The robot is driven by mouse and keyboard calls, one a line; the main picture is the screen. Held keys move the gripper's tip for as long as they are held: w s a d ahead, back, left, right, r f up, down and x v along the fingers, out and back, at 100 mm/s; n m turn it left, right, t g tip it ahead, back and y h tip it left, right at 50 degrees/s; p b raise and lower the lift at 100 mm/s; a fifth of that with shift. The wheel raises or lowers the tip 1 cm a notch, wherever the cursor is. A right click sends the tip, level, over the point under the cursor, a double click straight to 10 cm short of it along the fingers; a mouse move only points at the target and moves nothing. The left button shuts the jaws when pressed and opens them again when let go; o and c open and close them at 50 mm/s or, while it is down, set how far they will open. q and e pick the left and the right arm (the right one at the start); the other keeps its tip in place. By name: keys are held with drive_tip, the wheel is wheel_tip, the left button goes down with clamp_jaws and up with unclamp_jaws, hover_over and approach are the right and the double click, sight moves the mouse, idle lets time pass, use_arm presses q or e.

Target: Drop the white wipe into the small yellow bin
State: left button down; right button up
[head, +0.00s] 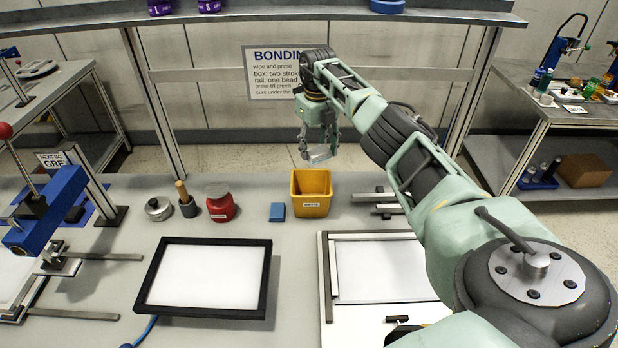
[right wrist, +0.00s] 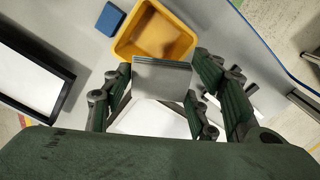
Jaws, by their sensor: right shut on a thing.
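The small yellow bin (head: 311,207) stands on the grey bench near the middle of the head view, open at the top. My right gripper (head: 321,150) is above the bin and is shut on a pale grey-white flat piece, the wipe (head: 319,154). In the right wrist view the wipe (right wrist: 162,78) is between the fingers of the gripper (right wrist: 160,85), and the yellow bin (right wrist: 155,32) shows just beyond it. The wipe overlaps the bin's near edge in that view. The bin's visible inside looks empty. My left gripper is not in view.
A blue block (head: 277,212) stands just left of the bin, with a red jar (head: 220,203) farther left. A black-framed white panel (head: 207,277) lies in front. A white board fixture (head: 385,268) is at the right. A shelf (head: 320,14) runs above.

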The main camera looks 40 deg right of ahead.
drive_tip(key=shift+f+b, duration=1.85)
drive_tip(key=shift+f, duration=0.95)
drive_tip(key=o, duration=1.2)
wheel_tip(320, 180, up, 12)
drive_tip(key=shift+r, duration=0.1)
